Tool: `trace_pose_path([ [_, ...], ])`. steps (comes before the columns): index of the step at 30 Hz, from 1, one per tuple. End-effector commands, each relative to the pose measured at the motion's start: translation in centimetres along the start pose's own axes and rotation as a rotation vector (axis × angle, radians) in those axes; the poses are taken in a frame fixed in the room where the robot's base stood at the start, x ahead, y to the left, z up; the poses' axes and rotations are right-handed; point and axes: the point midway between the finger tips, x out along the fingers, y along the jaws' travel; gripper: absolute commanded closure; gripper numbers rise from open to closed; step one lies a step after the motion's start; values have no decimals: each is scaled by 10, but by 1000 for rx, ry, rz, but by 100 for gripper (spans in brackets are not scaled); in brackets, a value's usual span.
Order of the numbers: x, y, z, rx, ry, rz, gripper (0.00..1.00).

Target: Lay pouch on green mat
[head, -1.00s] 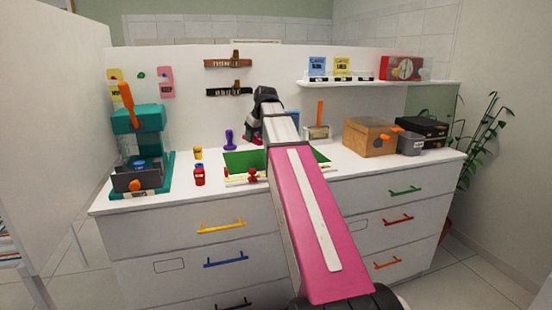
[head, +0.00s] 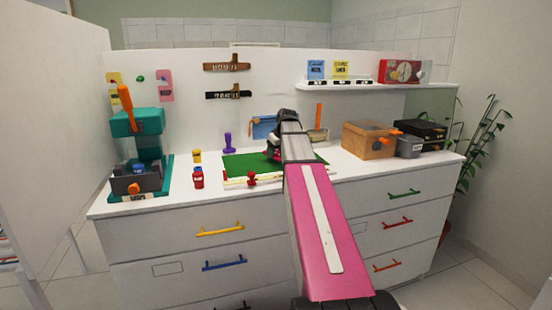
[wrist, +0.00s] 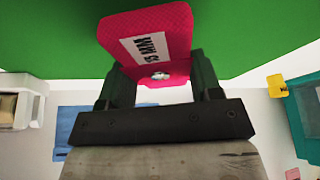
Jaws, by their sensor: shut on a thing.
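A pink-red pouch (wrist: 150,42) with a white label is held between the two fingers of my gripper (wrist: 162,84) in the wrist view. The green mat (wrist: 50,30) fills the area behind the pouch there. In the head view, the green mat (head: 237,164) lies on the white counter, its right part partly hidden by my arm. My gripper (head: 271,155) is over the mat, with a little of the pouch showing pink beside it. I cannot tell whether the pouch touches the mat.
A low rail with a red knob (head: 251,179) runs along the mat's front edge. A purple peg (head: 228,142), small red and yellow items (head: 198,177) and a teal machine (head: 138,122) stand left. A blue item (head: 263,127) is behind. A wooden box (head: 369,139) stands right.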

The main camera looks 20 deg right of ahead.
Motion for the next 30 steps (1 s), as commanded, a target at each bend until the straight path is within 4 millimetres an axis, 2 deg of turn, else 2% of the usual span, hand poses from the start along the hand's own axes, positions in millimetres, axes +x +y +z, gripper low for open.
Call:
trace_pose_path([
  [3, 16, -1, 8, 1, -2, -2, 68],
  [6, 23, 0, 10, 0, 0, 0, 68],
  [14, 23, 0, 10, 0, 0, 0, 68],
  [26, 35, -1, 16, 0, -7, -2, 68],
  [27, 35, -1, 16, 0, -8, -2, 28],
  [28, 36, -1, 16, 0, -9, -2, 22],
  [30, 36, -1, 17, 0, -11, -2, 22],
])
